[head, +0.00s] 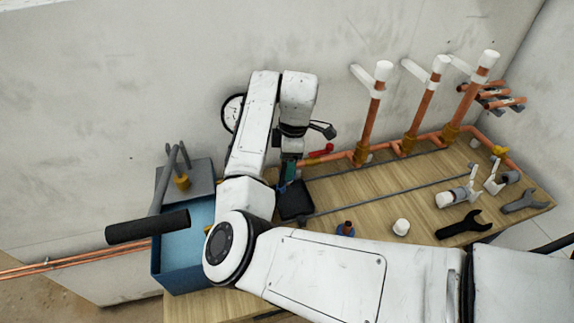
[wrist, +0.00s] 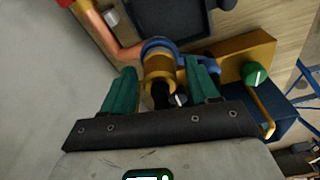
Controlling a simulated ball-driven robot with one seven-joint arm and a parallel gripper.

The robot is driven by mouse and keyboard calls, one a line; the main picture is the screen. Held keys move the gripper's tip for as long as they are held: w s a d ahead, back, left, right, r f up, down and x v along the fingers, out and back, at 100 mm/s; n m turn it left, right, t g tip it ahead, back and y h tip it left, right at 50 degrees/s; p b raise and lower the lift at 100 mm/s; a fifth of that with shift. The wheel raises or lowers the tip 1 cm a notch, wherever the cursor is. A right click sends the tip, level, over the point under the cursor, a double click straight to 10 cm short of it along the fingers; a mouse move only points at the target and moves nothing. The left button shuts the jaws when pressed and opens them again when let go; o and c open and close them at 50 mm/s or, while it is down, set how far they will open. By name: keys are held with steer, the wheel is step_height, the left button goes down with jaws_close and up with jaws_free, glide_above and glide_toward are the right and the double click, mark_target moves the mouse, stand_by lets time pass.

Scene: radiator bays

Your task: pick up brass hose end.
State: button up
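In the wrist view a brass, ring-shaped cylindrical piece (wrist: 160,66), which looks like the brass hose end, lies between the two green fingers of my gripper (wrist: 163,76). A blue band curves around its far side, and a dark part shows at its near end. The fingers stand apart on either side of it; a narrow gap shows at the left finger, and contact at the right finger is unclear. In the head view my gripper (head: 289,170) is low at the wall side of the bench, and my arm hides the brass piece.
A brass block (wrist: 243,58) with a green knob stands right of the fingers. A black tray (head: 295,212) lies on the wooden bench (head: 345,195). Copper pipes (head: 368,130) rise behind. A blue bin (head: 180,262) stands left. Wrenches (head: 463,226) lie at the right.

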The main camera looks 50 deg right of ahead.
steer(key=c, duration=0.7)
steer(key=shift+r, duration=0.15)
step_height(320, 180, up, 4)
steer(key=p, duration=0.5)
steer(key=shift+f, duration=0.25)
steer(key=s+a+r+p, duration=0.1)
steer(key=s+a+r, duration=0.3)
steer(key=r, duration=0.3)
steer(key=s+a+r+p, duration=0.1)
steer(key=s+a+r, duration=0.4)
steer(key=a+r, duration=0.1)
steer(key=shift+s+r+p, duration=0.3)
steer(key=shift+r+p, duration=0.05)
steer(key=shift+r, duration=0.25)
steer(key=shift+f, duration=0.1)
